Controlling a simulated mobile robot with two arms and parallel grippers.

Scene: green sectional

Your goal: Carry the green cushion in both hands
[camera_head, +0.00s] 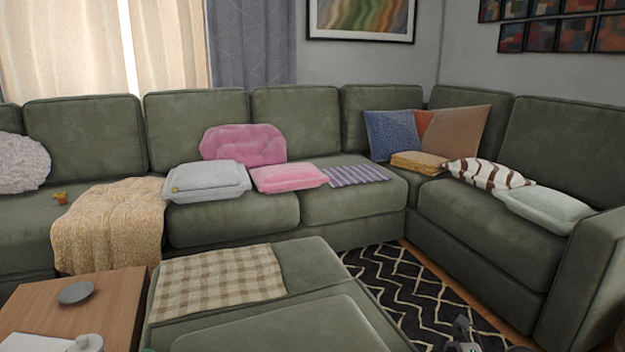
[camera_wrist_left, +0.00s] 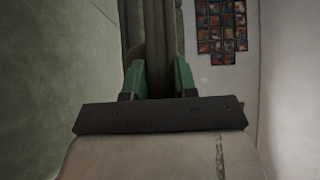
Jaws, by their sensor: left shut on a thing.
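The green cushion (camera_head: 285,328), a large one in the sofa's own green, shows its far part at the bottom edge in the head view, in front of the ottoman top. Its near part is cut off. My left gripper (camera_wrist_left: 160,82) has its two green fingers around a green upholstered edge in the left wrist view, which looks like this cushion's side. In the head view only a sliver of this gripper shows at the bottom edge. My right gripper (camera_head: 464,342) is at the bottom edge, right of the cushion; its fingers are too cut off to read.
A green ottoman (camera_head: 304,262) with a checked blanket (camera_head: 217,278) lies ahead. A wooden table (camera_head: 115,300) with a grey plate (camera_head: 75,293) stands at left. The sectional (camera_head: 340,210) bears several pillows, including a pale green one (camera_head: 545,208). A patterned rug (camera_head: 410,290) shows between ottoman and sofa.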

